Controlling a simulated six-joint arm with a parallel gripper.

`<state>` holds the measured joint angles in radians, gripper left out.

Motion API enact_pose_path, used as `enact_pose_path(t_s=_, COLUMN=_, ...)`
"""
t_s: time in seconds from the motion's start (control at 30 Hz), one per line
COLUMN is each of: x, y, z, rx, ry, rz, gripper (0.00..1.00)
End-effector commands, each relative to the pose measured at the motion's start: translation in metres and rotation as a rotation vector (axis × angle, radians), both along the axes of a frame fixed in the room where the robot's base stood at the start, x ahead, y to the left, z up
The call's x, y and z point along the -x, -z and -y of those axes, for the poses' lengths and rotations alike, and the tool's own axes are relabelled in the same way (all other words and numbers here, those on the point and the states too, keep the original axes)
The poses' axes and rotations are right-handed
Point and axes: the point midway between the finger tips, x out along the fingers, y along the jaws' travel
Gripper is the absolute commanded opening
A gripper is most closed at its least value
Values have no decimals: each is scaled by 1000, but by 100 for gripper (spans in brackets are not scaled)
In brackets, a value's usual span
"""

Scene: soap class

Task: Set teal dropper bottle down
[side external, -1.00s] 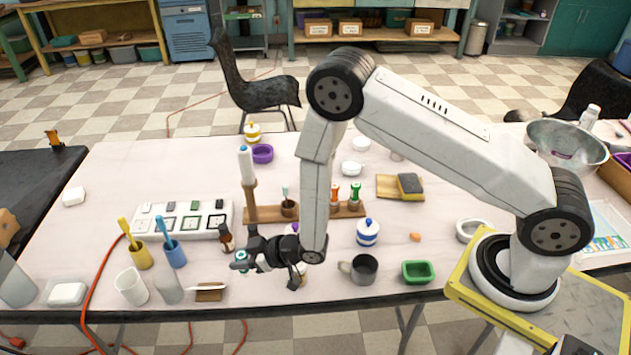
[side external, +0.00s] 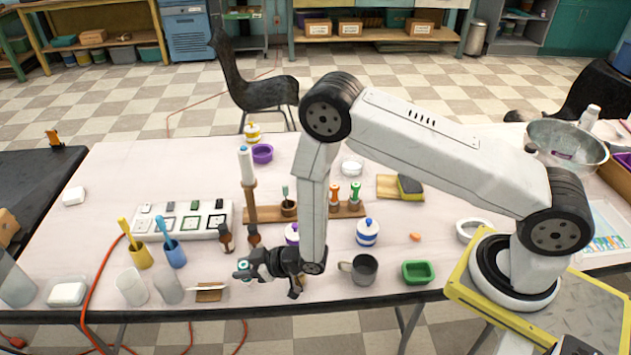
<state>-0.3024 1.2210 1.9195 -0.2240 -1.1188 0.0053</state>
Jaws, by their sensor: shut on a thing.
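My gripper (side external: 246,272) is low over the front of the table, left of the grey mug, pointing left. A small teal and white round part of the teal dropper bottle (side external: 243,264) shows at its fingertips. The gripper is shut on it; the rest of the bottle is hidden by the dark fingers. I cannot tell whether its base touches the table. Two brown bottles (side external: 227,238) stand just behind the gripper. A wooden rack (side external: 265,214) behind them holds several small bottles with teal, orange and green tops.
A small wooden block with a white strip (side external: 208,292) lies left of the gripper. A grey mug (side external: 362,268) and green dish (side external: 417,272) stand to the right. A white sorting tray (side external: 150,222), yellow cup (side external: 140,257) and blue cup (side external: 175,255) are at left. The front edge is close.

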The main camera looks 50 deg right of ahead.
Motion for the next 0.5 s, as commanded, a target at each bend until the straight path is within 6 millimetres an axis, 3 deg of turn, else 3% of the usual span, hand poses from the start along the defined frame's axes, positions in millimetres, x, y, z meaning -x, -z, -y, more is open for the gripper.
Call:
enact_pose_path(t_s=0.07, x=0, y=2, z=0, rx=0, ry=0, rz=0, gripper=0)
enact_pose_path(t_s=0.1, x=0, y=3, z=0, rx=0, ry=0, rz=0, gripper=44)
enact_pose_path(t_s=0.2, x=0, y=2, z=0, rx=0, ry=0, rz=0, gripper=76)
enact_pose_path(t_s=0.5, x=0, y=2, z=0, rx=0, ry=0, rz=0, gripper=76)
